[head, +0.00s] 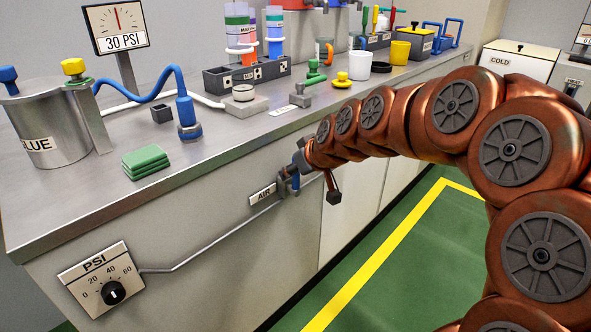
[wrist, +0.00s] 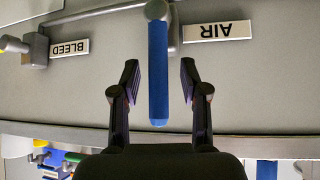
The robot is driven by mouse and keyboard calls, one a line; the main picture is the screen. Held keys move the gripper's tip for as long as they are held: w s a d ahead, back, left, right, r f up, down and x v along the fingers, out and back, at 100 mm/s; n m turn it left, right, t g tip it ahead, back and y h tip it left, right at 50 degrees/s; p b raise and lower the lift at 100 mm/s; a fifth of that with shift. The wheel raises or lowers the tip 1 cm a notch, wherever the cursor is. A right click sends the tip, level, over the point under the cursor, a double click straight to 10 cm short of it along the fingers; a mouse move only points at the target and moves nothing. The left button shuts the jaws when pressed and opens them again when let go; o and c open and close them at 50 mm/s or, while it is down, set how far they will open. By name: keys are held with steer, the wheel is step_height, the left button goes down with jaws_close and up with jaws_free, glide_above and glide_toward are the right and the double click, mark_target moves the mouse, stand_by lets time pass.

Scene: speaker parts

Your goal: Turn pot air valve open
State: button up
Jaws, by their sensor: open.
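My gripper (wrist: 159,80) is open, with one finger on each side of the handle and a gap on both sides. In the head view the AIR label (head: 263,194) is on the bench front, and my gripper (head: 292,177) is at the valve beside it, hiding most of it. The glue pot (head: 45,122) stands on the bench at the left, with a blue knob and a yellow knob on top.
A BLEED label (wrist: 69,48) and a grey fitting (wrist: 36,50) are left of the handle in the wrist view. A PSI dial (head: 101,281) is low on the bench front. A gauge (head: 116,26) reads 30 PSI. Green sponges (head: 145,162) lie on the bench.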

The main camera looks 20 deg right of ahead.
steer(key=v, duration=1.2)
steer(key=shift+s+a, duration=0.1)
stand_by(0.4)
steer(key=s+a+r+g+p, duration=0.6)
steer(key=s+p, duration=0.5)
steer(key=p, duration=0.6)
steer(key=s+r+m+g+h+p, duration=0.1)
steer(key=s+r+g+p, duration=0.1)
steer(key=s+r+p, duration=0.4)
steer(key=s+r+m+g+h+p, duration=0.1)
steer(key=s+r+p, duration=0.5)
steer(key=s+p, duration=0.6)
steer(key=shift+s+m+g, duration=0.5)
steer(key=shift+m+g, duration=0.1)
steer(key=shift+g, duration=0.1)
